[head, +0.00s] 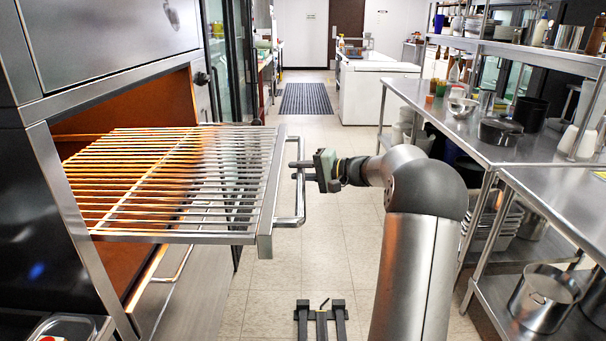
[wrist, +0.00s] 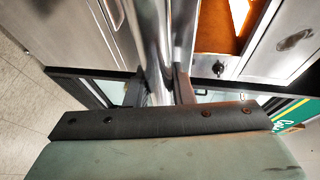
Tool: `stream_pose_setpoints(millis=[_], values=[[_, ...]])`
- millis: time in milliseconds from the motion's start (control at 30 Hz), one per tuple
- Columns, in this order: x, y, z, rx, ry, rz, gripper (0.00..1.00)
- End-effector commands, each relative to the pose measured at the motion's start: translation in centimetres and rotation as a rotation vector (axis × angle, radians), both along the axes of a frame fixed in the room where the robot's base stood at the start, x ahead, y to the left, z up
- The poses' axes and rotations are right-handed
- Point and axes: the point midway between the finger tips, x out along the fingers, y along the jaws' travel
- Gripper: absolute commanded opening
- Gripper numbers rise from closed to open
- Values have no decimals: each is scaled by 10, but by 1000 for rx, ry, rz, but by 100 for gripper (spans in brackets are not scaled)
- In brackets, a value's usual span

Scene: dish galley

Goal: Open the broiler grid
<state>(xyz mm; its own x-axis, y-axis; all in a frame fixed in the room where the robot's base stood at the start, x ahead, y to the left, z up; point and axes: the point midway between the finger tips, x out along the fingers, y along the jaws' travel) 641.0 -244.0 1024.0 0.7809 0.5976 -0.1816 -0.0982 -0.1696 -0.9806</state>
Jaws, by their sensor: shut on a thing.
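The broiler grid (head: 190,177) is a rack of metal bars with a front rail and a bar handle (head: 298,205). It is slid well out of the broiler (head: 85,155), whose inside glows orange, and hangs level over the floor side. My gripper (head: 298,170) is at the handle on the grid's right side. In the wrist view its two dark fingers (wrist: 160,90) are shut around the shiny metal handle bar (wrist: 158,50). The far ends of the fingers are partly hidden behind the bar.
Steel shelving and a counter with pots (head: 500,130) stand at the right. A large pot (head: 543,297) sits on the lower shelf. The tiled floor (head: 310,258) between is mostly clear. A white counter unit (head: 370,90) and a dark floor mat (head: 306,98) are farther back.

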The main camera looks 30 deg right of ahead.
Motion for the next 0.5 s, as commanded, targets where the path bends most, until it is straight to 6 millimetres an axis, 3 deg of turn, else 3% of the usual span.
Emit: stream_pose_setpoints(millis=[400, 433, 500], values=[[0, 1, 1, 0, -2, 7, 0], [0, 1, 1, 0, -2, 7, 24], [0, 1, 1, 0, -2, 7, 43]])
